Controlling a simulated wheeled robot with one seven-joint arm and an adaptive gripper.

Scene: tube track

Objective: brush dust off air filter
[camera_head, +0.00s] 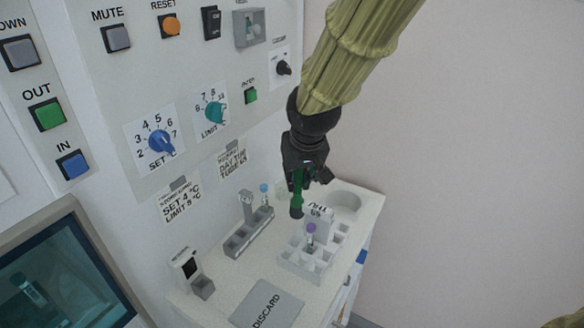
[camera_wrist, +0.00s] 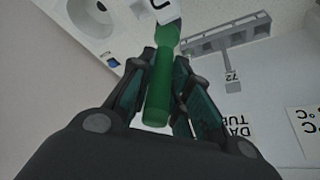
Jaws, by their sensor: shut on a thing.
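My gripper (camera_head: 302,178) is shut on a green-handled brush (camera_head: 297,190), above the back of the white counter. The brush hangs roughly upright with its dark end downward. In the wrist view the green brush (camera_wrist: 159,95) lies between the two fingers of my gripper (camera_wrist: 164,65), its grey-blue end pointing away. No air filter is clearly marked. A round white fitting (camera_head: 345,201) at the counter's back right may be it.
A white compartment rack (camera_head: 305,262) with a purple-capped tube stands below the brush. A grey narrow rack (camera_head: 247,232) stands left of it. A grey discard pad (camera_head: 266,306) lies at the front. The control panel (camera_head: 185,60) rises on the left.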

